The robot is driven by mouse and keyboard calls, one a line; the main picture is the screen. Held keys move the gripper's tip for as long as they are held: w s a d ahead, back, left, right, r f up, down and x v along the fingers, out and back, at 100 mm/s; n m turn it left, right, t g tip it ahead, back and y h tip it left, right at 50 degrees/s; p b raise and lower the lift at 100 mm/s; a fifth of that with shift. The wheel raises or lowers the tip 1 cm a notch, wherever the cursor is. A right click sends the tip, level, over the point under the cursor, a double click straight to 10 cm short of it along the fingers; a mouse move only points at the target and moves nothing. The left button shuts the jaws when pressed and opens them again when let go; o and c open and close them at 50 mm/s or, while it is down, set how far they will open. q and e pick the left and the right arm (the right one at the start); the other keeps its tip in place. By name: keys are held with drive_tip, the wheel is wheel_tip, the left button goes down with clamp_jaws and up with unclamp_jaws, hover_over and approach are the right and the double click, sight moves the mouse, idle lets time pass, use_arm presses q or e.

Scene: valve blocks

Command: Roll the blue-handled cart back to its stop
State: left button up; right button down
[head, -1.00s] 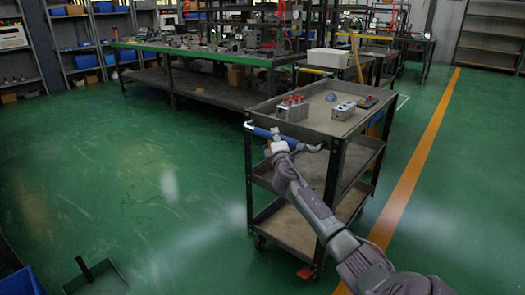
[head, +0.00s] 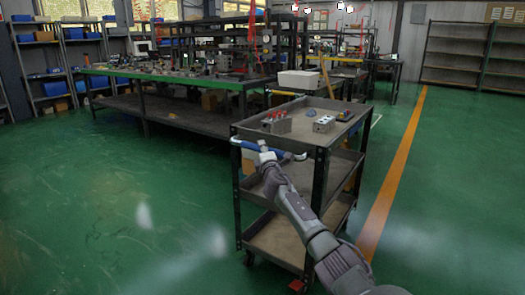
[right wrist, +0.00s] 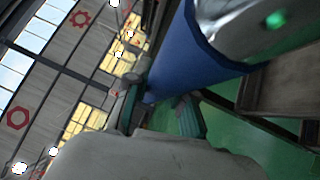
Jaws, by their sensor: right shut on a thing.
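The cart (head: 318,166) is a dark three-shelf trolley standing right of centre in the head view. Its blue handle (head: 247,145) runs across its near end, and shows large in the right wrist view (right wrist: 188,55). My right gripper (head: 264,156) is shut on the blue handle, and the handle partly hides its fingers. On the top shelf are a block with red tops (head: 277,122), a grey valve block (head: 324,124) and a small dark and yellow item (head: 345,115). My left gripper is not in view. I cannot make out the stop.
A long green-edged workbench (head: 170,80) stands behind and left of the cart. An orange floor line (head: 392,185) runs along the cart's right side. A white box (head: 298,80) is behind the cart. The green floor at left is open.

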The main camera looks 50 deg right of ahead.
drive_tip(key=shift+s+d+r, duration=0.1)
drive_tip(key=shift+d+r, duration=0.05)
drive_tip(key=c, duration=1.4)
unclamp_jaws()
drive_tip(key=o, duration=0.4)
drive_tip(key=shift+d, duration=0.15)
drive_tip(key=shift+o, duration=0.2)
drive_tip(key=shift+f, duration=0.2)
drive_tip(key=v, duration=1.2)
drive_tip(key=shift+r, duration=0.1)
